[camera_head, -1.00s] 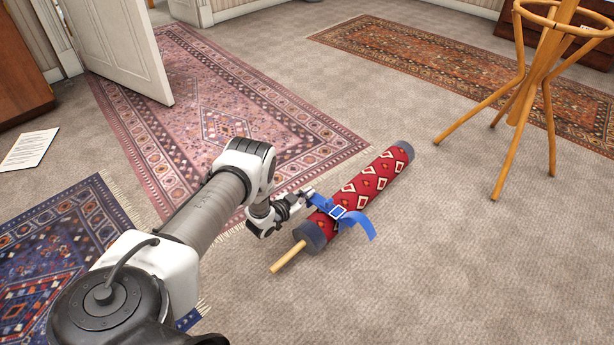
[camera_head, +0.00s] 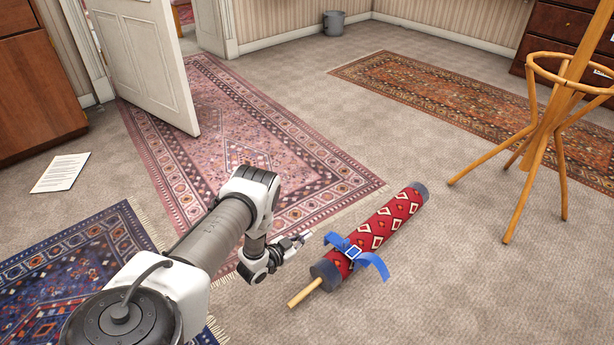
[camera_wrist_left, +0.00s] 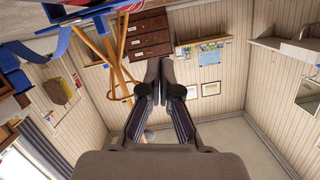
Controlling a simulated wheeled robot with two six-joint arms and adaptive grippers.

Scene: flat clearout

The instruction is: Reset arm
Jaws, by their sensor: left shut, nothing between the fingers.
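My left arm comes in from the lower left of the head view. Its gripper (camera_head: 300,238) is shut and empty, just left of the rolled rug and apart from it. In the left wrist view the two fingers (camera_wrist_left: 166,68) meet at their tips with nothing between them. The red patterned rolled rug (camera_head: 385,225) lies on the carpet with a wooden pole end sticking out at its near end. A blue strap (camera_head: 371,262) with a buckle goes around it, its loose end lying to the right. My right gripper is not in view.
A wooden coat stand (camera_head: 545,140) stands on splayed legs at the right. A pink rug (camera_head: 240,140), a blue rug (camera_head: 70,260) and a brown runner (camera_head: 450,95) lie flat. An open white door (camera_head: 145,65) is upper left, a grey bin (camera_head: 333,23) at the back. Carpet is clear front right.

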